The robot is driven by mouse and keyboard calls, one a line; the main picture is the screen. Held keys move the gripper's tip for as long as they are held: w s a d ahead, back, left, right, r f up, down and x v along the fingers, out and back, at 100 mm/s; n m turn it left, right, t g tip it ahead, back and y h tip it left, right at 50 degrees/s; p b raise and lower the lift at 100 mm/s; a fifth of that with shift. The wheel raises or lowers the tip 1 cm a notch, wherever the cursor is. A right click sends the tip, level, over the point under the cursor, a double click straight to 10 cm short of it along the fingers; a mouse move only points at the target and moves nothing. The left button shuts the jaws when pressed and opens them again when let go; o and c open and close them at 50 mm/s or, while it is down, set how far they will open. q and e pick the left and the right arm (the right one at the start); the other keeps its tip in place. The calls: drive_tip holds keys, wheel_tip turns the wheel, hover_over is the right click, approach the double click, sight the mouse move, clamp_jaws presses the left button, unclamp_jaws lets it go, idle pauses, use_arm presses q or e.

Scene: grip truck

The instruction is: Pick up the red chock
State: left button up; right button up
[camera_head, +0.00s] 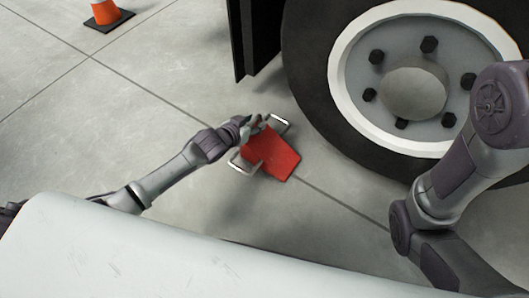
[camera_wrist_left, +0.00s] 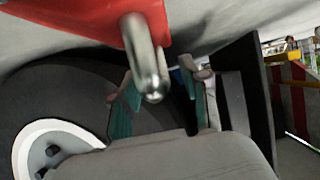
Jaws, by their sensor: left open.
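The red chock (camera_head: 273,153) lies on the concrete floor beside the truck's wheel, with a pale metal handle on each of two sides. My left gripper (camera_head: 256,124) is at the chock's far left edge, close to the handle on the wheel side. In the left wrist view the red chock (camera_wrist_left: 85,18) is at the top, and its metal handle (camera_wrist_left: 146,62) sticks down in front of the gap between the open fingers of my left gripper (camera_wrist_left: 160,82). I cannot tell whether the fingers touch the handle. My right gripper is out of view.
The truck's large wheel (camera_head: 310,75) stands just right of the chock, with a black flap (camera_head: 245,40) behind it. An orange cone (camera_head: 105,12) stands at the far left. The floor left of the chock is clear. My right arm (camera_head: 455,185) shows at the right.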

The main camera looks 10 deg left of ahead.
use_arm(q)
drive_tip(key=shift+b+x, duration=0.35)
drive_tip(key=shift+x, duration=0.65)
drive_tip(key=shift+r, duration=0.1)
clamp_jaws()
drive_tip(key=shift+r, duration=0.2)
